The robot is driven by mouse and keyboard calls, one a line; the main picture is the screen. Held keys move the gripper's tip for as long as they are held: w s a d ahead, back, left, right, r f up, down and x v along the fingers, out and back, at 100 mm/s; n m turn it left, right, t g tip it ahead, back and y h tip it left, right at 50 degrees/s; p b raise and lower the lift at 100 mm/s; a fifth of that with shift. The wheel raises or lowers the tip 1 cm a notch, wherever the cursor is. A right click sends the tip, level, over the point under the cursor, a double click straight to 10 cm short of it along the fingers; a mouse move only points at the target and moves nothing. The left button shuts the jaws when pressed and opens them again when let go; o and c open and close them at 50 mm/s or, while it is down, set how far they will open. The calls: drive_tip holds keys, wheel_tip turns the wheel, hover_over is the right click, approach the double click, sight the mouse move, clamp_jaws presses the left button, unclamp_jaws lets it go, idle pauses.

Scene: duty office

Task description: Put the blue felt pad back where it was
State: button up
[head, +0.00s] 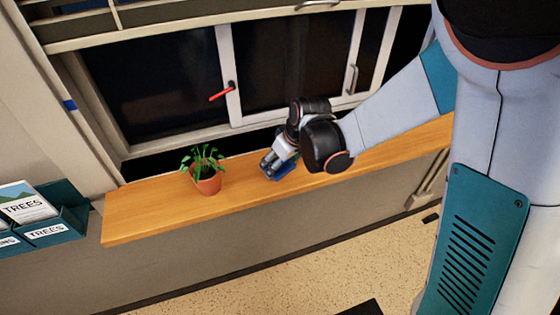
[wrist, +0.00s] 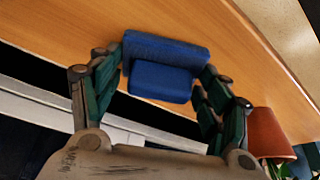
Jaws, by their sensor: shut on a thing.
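The blue felt pad (head: 285,174) shows at the wooden window sill (head: 150,207), partly hidden by my gripper (head: 272,163) in the head view. In the wrist view the blue pad (wrist: 160,82) has a wider slab with a smaller block in front of it. My gripper (wrist: 164,67) is shut on it, with one finger at each side. The pad is over the sill's wood (wrist: 70,25), close to it. I cannot tell whether it touches the sill.
A potted plant (head: 208,185) stands on the sill left of my gripper; its pot (wrist: 268,134) is near my right finger in the wrist view. Behind is a window with a red handle (head: 222,92). A leaflet rack (head: 68,200) is at far left. The sill right of the pad looks clear.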

drive_tip(key=o, duration=1.1)
drive_tip(key=shift+f, duration=0.15)
drive_tip(key=p+v, duration=0.3)
drive_tip(key=v, duration=0.8)
drive_tip(key=s+d+r+m+t+h, duration=0.1)
drive_tip(key=s+d+r+m, duration=0.2)
drive_tip(key=s+d+r, duration=0.2)
drive_tip(key=s+d+r+m+t+h, duration=0.1)
drive_tip(key=s+d+r+m, duration=0.3)
drive_tip(key=s+d, duration=0.5)
drive_tip(key=s+r+t, duration=0.1)
drive_tip(key=s, duration=0.2)
drive_tip(key=shift+s+m+t+h, duration=0.15)
drive_tip(key=shift+m+t+h, duration=0.15)
drive_tip(key=shift+h, duration=0.1)
drive_tip(key=shift+r, duration=0.15)
